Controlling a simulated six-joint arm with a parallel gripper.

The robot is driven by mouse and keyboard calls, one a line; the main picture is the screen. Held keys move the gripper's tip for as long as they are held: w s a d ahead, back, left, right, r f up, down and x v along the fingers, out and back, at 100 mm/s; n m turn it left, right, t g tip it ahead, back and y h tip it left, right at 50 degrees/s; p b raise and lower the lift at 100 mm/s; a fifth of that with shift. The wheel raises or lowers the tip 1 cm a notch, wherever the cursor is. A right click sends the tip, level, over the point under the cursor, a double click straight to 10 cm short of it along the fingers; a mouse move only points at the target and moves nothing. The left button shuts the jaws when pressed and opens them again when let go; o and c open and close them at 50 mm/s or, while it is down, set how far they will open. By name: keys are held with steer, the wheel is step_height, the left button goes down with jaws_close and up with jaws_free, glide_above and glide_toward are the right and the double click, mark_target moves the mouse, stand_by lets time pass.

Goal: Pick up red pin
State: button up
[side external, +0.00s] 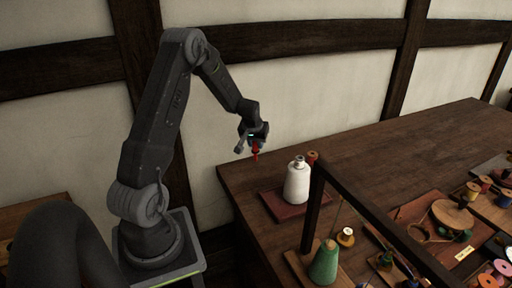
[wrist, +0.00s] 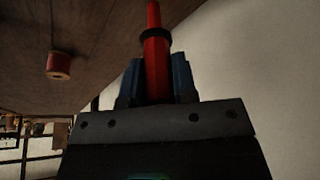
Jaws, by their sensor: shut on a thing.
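The red pin (wrist: 155,62) is a slim red rod with a dark ring around it. In the wrist view it stands out from between the two blue fingers of my gripper (wrist: 154,82), which are shut on it. The part of the pin between the fingers is partly hidden.
The wooden table (side external: 390,150) has a clear back area. A white thread cone (side external: 297,182) stands on a red-brown board, with a red spool (side external: 312,157) behind it. A dark wooden frame (side external: 370,210) rises in front.

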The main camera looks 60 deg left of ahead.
step_height(320, 180, up, 16)
stand_by(0.3)
stand_by(0.4)
